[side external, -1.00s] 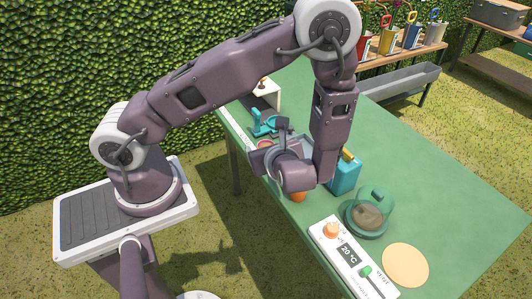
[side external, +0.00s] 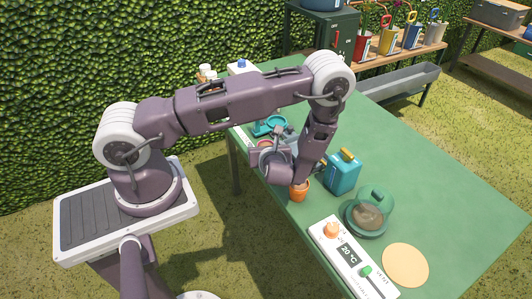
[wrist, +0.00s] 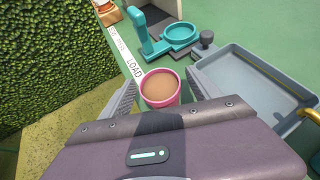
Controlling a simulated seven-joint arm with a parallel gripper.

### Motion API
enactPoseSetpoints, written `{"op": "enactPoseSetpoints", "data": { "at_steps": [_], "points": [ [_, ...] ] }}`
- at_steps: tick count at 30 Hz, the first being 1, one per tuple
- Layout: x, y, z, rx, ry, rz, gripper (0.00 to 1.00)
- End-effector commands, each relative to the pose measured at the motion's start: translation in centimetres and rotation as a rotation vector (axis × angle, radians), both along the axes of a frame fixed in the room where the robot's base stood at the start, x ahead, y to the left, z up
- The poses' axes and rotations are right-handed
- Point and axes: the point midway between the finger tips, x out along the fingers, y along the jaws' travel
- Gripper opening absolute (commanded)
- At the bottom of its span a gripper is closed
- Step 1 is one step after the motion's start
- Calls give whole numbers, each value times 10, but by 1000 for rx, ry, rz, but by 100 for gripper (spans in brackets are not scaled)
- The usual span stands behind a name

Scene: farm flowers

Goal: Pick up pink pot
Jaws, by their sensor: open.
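The pink pot (wrist: 160,99) stands upright in the wrist view, filled with brown soil, beside the white strip marked LOAD. My gripper (wrist: 161,80) is open, with one grey finger to the left of the pot and the other to its right. The pot's lower part is hidden by my gripper body. I cannot tell whether either finger touches it. In the side external view, a small part of the pot (side external: 265,143) shows behind my gripper, which hides most of it.
A teal stand with a ring (wrist: 178,34) is just beyond the pot. A grey tray (wrist: 235,62) is close on the right. An orange pot (side external: 299,192), a teal can (side external: 342,175) and a green-lidded dish (side external: 368,213) stand nearby. The table's right side is clear.

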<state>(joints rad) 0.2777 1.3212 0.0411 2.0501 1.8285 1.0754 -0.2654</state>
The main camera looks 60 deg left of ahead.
Motion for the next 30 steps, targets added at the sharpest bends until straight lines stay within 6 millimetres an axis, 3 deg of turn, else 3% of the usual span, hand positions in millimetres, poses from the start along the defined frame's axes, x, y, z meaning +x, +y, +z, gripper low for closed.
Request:
{"op": "enactPoseSetpoints", "data": {
  "at_steps": [2, 12, 22, 30],
  "points": [
    [0, 0, 0, 0, 0, 0, 72],
    [0, 0, 1, 0, 0, 0, 7],
    [0, -1, 11, 0, -2, 0, 6],
    [0, -1, 75, -1, -6, 1, 6]
  ]
}}
